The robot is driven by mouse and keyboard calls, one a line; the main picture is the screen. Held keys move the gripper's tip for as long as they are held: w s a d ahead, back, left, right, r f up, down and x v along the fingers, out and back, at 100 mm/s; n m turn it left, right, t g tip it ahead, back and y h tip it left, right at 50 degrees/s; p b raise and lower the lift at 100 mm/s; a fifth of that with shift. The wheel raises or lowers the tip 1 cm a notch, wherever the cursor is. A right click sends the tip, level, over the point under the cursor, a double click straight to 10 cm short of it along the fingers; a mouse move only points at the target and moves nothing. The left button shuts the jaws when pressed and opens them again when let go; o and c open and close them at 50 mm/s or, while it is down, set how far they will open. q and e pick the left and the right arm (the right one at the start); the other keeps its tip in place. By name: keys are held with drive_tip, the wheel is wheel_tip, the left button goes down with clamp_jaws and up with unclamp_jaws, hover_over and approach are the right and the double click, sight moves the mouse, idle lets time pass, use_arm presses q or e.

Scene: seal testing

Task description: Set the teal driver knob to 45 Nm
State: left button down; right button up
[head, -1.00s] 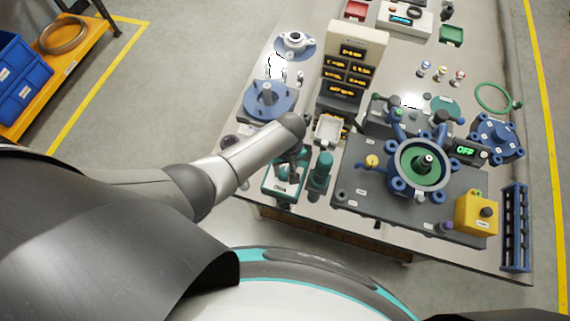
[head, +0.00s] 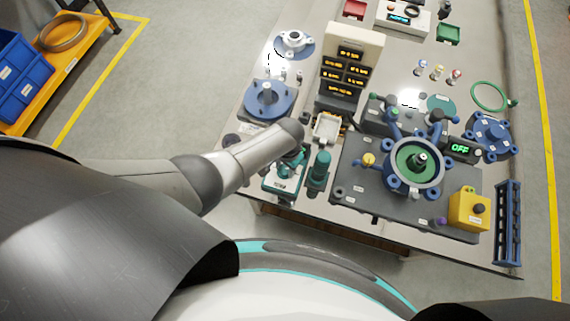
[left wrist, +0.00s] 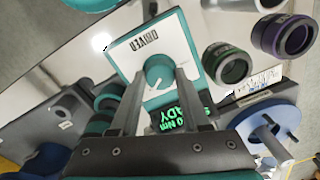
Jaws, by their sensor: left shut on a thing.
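The teal driver unit (head: 282,184) stands at the front left of the bench in the head view, largely under my left arm. In the left wrist view its white face (left wrist: 150,46) carries the round teal knob (left wrist: 158,72). My left gripper (left wrist: 160,78) is shut on the knob, with one finger on each side. It also shows in the head view (head: 291,162), over the driver. A green-lit display (left wrist: 178,117) beyond the knob shows "0 Nm" and part of a second word; its left digits are hidden by a finger. My right gripper is not in view.
A teal cylinder (head: 319,172) stands close to the right of the driver, and a white tray (head: 327,128) lies behind it. A blue flange (head: 268,98) sits behind left. A dark plate with a blue-green valve (head: 416,163) and a yellow box (head: 469,210) fills the right.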

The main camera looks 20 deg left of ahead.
sight(286, 171)
use_arm(q)
drive_tip(key=m, duration=0.4)
drive_tip(key=shift+s+f+m, duration=0.1)
drive_tip(key=shift+s+m, duration=0.05)
drive_tip(key=shift+m, duration=0.25)
idle(0.4)
drive_tip(key=shift+c, duration=1.9)
unclamp_jaws()
drive_tip(key=shift+r+p, duration=0.5)
drive_tip(key=shift+p, duration=0.05)
wheel_tip(286, 171, up, 14)
drive_tip(key=p, duration=0.5)
drive_tip(key=shift+s+d+r, duration=0.15)
drive_tip(key=shift+s+d, duration=0.05)
